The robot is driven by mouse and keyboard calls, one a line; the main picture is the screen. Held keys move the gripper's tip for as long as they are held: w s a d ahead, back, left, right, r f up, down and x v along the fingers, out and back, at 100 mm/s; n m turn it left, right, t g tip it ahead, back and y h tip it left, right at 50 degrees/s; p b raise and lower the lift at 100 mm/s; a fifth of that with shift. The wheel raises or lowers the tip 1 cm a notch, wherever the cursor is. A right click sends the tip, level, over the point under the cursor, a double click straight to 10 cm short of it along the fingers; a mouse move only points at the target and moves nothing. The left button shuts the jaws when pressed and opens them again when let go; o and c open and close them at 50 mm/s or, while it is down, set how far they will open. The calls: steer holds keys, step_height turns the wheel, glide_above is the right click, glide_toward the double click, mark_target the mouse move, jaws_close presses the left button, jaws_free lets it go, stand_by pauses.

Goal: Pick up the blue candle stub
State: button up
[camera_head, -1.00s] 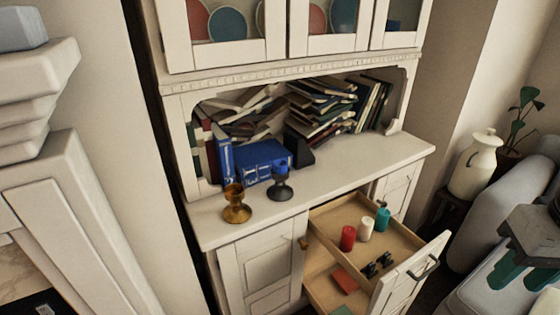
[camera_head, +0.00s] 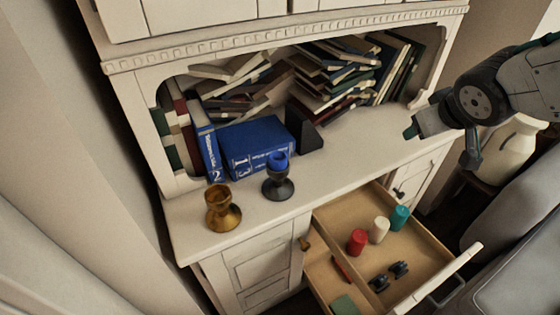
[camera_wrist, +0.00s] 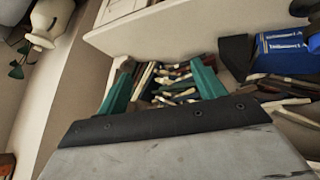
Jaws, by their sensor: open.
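The blue candle stub (camera_head: 277,161) stands in a dark candle holder (camera_head: 278,185) on the cabinet's counter, in front of a large blue book. My gripper (camera_head: 440,145) is at the right end of the counter in the head view, well to the right of the stub. It is open and empty. In the wrist view, the green fingers of my gripper (camera_wrist: 162,82) are spread apart, with books beyond them. I cannot make out the stub in the wrist view.
A brass candle holder (camera_head: 222,210) stands left of the dark one. The blue book (camera_head: 255,146) and a dark bookend (camera_head: 303,128) are behind. An open drawer (camera_head: 345,217) below holds red, white and teal candles. The counter's right half is clear.

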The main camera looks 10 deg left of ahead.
steer(key=w+a+f+n+t+y, duration=0.1)
steer(key=w+a+f+n+y, duration=0.35)
steer(key=a, duration=0.55)
steer(key=n+g+y, duration=0.5)
steer(key=y, duration=0.3)
glide_toward(279, 156)
steer(key=x, duration=0.4)
steer(key=shift+w+a+f, duration=0.2)
steer(key=shift+a+f, duration=0.05)
steer(key=shift+a, duration=0.05)
steer(key=x, duration=0.7)
steer(key=shift+s+a, duration=0.15)
steer(key=shift+a, duration=0.05)
steer(key=c, duration=1.1)
